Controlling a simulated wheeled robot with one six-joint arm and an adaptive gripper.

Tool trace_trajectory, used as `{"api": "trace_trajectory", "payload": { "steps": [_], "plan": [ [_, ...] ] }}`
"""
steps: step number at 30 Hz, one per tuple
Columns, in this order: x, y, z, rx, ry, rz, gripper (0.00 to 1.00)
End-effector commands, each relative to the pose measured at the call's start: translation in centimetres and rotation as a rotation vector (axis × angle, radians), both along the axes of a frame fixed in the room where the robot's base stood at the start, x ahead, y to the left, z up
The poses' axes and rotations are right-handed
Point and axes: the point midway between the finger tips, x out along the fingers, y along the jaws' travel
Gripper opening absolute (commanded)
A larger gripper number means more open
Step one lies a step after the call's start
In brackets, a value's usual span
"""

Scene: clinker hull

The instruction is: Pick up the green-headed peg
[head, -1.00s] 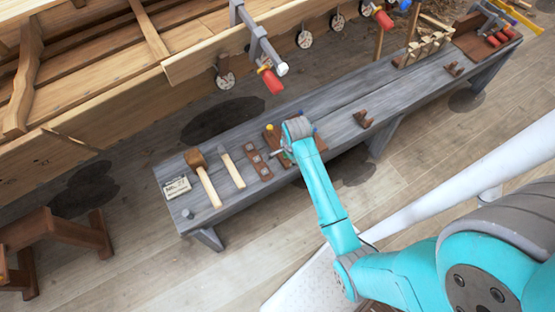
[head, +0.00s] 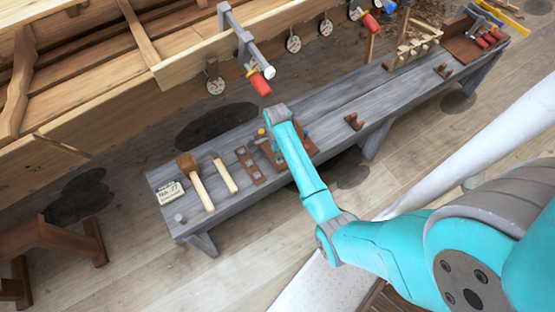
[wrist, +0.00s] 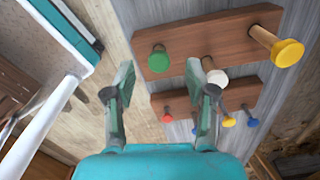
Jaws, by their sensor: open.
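The green-headed peg (wrist: 158,60) shows in the wrist view, its round head facing me and its shaft set in a brown wooden board (wrist: 190,57). My gripper (wrist: 160,72) is open and empty. The green head appears between its two fingers, and no contact shows. A white-headed peg (wrist: 217,78) is beside the right finger, and a yellow-headed peg (wrist: 287,52) is at the board's right end. In the head view my gripper (head: 275,115) is over the grey bench; its fingers are hidden there, and I cannot clearly tell the green peg apart.
A second board (wrist: 243,95) carries smaller red, blue and yellow pegs. On the bench (head: 330,105) lie a mallet (head: 190,168), a chisel-like tool (head: 224,173) and a label card (head: 170,192). The hull (head: 120,90) with a clamp (head: 250,50) stands behind.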

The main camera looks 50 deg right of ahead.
Motion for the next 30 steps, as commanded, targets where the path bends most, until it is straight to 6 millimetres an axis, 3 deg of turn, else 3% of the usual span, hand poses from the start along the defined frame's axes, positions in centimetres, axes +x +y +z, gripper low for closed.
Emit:
{"api": "trace_trajectory", "payload": {
  "steps": [9, 18, 24, 30],
  "plan": [
    [-0.1, 0.1, -4.1, 0.000, 0.001, 0.001, 0.56],
    [-0.1, 0.1, -4.5, 0.000, -0.001, 0.001, 0.56],
    [-0.1, 0.1, -4.5, 0.000, 0.000, 0.001, 0.12],
    [-0.1, 0.1, -4.5, 0.000, 0.000, 0.001, 0.12]
  ]
}}
